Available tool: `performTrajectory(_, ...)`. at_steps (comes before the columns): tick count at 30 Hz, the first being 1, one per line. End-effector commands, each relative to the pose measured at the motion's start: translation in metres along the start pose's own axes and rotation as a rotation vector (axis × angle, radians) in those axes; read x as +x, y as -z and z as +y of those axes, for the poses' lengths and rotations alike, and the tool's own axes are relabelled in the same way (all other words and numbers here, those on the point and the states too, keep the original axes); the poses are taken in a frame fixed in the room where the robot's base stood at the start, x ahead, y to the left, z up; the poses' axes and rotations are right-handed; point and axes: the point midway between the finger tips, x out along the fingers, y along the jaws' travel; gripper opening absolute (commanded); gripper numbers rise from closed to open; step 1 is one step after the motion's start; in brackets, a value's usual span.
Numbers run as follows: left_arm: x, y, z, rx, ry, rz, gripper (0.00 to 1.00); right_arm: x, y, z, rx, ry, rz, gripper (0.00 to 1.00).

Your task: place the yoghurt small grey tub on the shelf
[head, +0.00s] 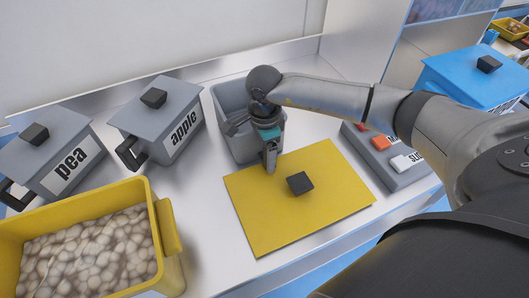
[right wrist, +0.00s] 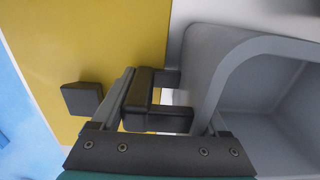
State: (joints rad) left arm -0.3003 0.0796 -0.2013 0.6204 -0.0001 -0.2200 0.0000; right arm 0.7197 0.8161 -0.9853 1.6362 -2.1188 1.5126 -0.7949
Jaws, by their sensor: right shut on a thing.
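An open grey tub (head: 238,148) stands on the metal counter at the centre; no label on it shows. My right gripper (head: 270,165) reaches down at its front right corner. In the right wrist view, the tub's wall (right wrist: 203,60) is at the right, and my right gripper (right wrist: 165,110) is shut on a dark handle (right wrist: 138,90) at its side. The tub appears upright on the counter. My arm hides part of it. My left gripper is not in view. I cannot make out a shelf clearly.
A yellow panel (head: 260,215) with a dark block (head: 300,183) lies in front. Lidded grey tubs marked pea (head: 60,150) and apple (head: 155,115) stand left. A yellow bin (head: 166,230) holds pale round items. A button box (head: 385,160) and blue container (head: 470,85) are right.

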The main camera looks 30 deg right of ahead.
Motion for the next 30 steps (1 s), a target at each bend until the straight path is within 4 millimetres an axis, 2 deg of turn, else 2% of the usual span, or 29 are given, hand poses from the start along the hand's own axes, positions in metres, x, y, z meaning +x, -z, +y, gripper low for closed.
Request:
performTrajectory(5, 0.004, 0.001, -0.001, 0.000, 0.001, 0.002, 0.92, 0.003, 0.000, -0.001, 0.000, 0.002, 0.000, 0.00)
performTrajectory(6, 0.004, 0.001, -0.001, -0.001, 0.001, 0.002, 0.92, 0.003, 0.000, 0.000, 0.000, 0.000, 0.000, 0.79)
performTrajectory(11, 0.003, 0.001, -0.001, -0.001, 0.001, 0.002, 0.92, 0.003, 0.000, 0.000, 0.001, 0.000, 0.000, 0.97)
performTrajectory(12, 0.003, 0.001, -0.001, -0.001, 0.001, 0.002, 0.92, 0.003, 0.000, 0.000, 0.001, 0.000, 0.000, 1.00)
performTrajectory(23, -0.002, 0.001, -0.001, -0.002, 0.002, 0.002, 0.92, -0.005, 0.000, -0.001, 0.001, 0.002, 0.000, 1.00)
performTrajectory(26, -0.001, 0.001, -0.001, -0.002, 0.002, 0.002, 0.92, -0.021, 0.000, -0.001, 0.000, 0.005, -0.001, 1.00)
performTrajectory(30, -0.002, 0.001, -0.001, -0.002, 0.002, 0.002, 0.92, -0.053, 0.000, -0.001, -0.001, 0.006, 0.000, 1.00)
